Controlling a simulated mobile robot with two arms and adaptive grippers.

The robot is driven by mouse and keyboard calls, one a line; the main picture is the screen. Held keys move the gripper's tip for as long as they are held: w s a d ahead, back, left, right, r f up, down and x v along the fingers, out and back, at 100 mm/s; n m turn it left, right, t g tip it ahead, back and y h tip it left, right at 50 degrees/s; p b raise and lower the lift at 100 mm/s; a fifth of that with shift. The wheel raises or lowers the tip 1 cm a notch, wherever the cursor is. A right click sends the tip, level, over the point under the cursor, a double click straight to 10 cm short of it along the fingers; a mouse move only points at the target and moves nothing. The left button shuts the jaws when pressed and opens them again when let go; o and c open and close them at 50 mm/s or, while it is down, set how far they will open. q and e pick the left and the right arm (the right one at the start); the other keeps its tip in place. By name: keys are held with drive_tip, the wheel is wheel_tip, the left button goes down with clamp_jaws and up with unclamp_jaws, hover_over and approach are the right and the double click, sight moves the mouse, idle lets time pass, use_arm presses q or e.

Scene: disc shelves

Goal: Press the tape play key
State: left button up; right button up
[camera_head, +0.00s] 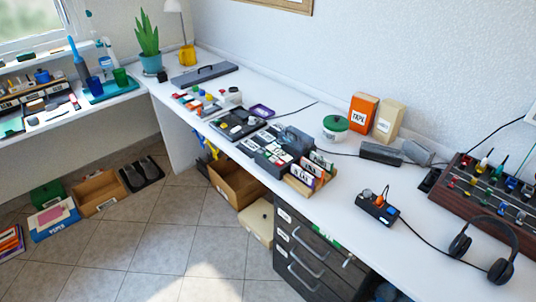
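No play key can be made out clearly at this size. A dark grey device (236,124) with small parts on its top lies on the white desk, left of the middle. Beside it on the right is a dark block-shaped unit (272,150) with light keys or labels on it. I cannot tell which of these is the tape player. A small black box (377,208) with an orange part on top stands nearer the front edge, with a cable. Neither of my grippers is in view.
The white desk (335,255) runs along the wall. An orange box (363,111), a green-lidded tub (335,127), a mixer-like panel (490,195) and headphones (484,248) stand on it. Dark drawers (305,255) are below. The tiled floor (165,235) is clear in the middle.

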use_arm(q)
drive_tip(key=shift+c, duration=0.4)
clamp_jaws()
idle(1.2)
